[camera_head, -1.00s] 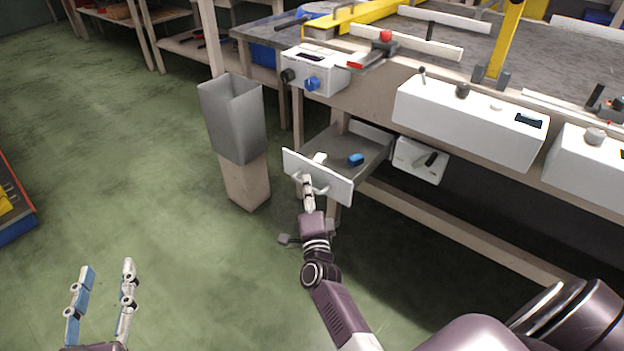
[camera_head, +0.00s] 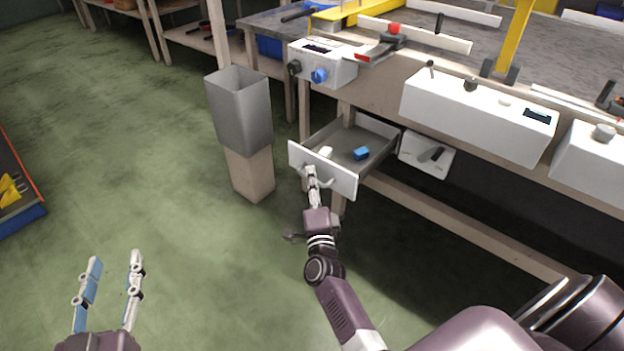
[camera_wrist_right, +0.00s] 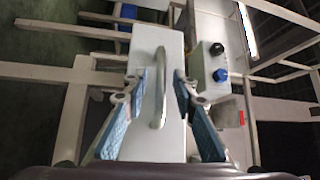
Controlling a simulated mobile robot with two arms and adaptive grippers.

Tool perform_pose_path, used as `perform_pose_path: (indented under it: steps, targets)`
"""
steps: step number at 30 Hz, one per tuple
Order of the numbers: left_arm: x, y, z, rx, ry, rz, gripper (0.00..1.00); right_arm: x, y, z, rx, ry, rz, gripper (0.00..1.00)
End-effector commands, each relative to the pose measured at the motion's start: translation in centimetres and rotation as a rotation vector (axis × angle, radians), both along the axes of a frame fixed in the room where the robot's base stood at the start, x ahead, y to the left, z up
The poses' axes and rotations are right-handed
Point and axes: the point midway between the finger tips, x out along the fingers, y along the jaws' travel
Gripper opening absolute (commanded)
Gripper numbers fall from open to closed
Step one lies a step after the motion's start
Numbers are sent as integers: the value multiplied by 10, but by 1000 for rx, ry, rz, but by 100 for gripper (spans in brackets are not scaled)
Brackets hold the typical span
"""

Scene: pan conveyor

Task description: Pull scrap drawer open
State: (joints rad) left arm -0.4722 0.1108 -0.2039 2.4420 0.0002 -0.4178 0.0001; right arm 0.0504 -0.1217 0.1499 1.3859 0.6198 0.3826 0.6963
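The scrap drawer (camera_head: 340,182) hangs under the workbench and stands out from it, open. Its grey tray holds a small blue block (camera_head: 361,153) and a small white block (camera_head: 325,152). Its white front carries a curved metal handle (camera_wrist_right: 160,88). My right gripper (camera_wrist_right: 159,78) is at the front, with one finger on each side of the handle; gaps show between the fingers and the bar, so it looks open around it. In the head view the right gripper (camera_head: 311,174) partly hides the handle. My left gripper (camera_head: 115,262) is open and empty over the floor at lower left.
A grey bin (camera_head: 240,110) on a wooden post stands left of the drawer. A control box (camera_head: 322,66) with black and blue knobs sits on the bench above. A white unit (camera_head: 425,155) hangs right of the drawer.

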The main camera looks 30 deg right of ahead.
Motion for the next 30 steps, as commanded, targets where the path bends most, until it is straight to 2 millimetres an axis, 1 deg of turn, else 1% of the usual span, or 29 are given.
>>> perform_pose_path:
  steps: [5,12,15,18,21,30]
  targets:
    - [0,0,0,0,0,0,40,-28,12,-6,1,4,1,26]
    - [0,0,0,0,-1,0,40,-74,30,-12,1,4,0,26]
    - [0,0,0,0,-1,0,40,-88,36,-14,1,3,1,26]
    - [0,0,0,0,-1,0,40,-98,40,-15,0,3,0,26]
    - [0,0,0,0,-1,0,40,-104,42,-15,0,1,0,26]
    - [0,0,0,0,-1,0,40,-105,43,-15,0,1,0,26]
